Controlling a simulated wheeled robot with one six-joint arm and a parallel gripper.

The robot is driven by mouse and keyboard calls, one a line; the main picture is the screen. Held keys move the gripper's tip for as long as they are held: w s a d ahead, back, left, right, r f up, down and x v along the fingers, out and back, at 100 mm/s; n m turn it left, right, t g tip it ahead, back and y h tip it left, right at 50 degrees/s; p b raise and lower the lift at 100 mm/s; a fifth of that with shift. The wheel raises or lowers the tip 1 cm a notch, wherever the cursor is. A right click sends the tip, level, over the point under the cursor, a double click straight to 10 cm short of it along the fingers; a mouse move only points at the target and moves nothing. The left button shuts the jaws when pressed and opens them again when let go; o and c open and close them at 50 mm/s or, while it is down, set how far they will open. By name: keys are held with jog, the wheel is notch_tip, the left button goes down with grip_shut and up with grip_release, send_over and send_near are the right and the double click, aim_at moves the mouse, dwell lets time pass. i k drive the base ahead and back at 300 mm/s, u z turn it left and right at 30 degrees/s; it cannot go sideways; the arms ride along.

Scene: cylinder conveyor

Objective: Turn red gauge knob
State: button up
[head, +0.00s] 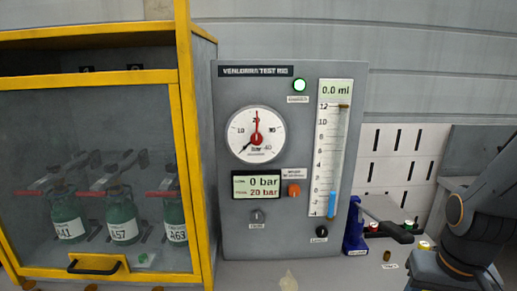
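The round white gauge (240,121) is on the upper left of the grey test rig panel (290,240). The red knob (256,139) sits at the gauge's centre, and a red needle points straight up near 20. A dark needle points to the lower left, near the low end of the scale. The display (256,186) below reads 0 bar, with 20 bar in red under it. Part of my dark arm shows at the right edge, well apart from the gauge. My gripper cannot be made out in this view.
An orange knob (293,190), a grey knob (257,216) and a black knob (321,232) are on the panel. A yellow-framed cabinet (187,120) with green cylinders stands left. A blue device (354,230) with a dark handle stands right. The space before the gauge looks clear.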

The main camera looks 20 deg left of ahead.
aim_at(256, 138)
jog(key=z, duration=1.65)
jog(key=k, duration=0.7)
jog(key=u, duration=1.25)
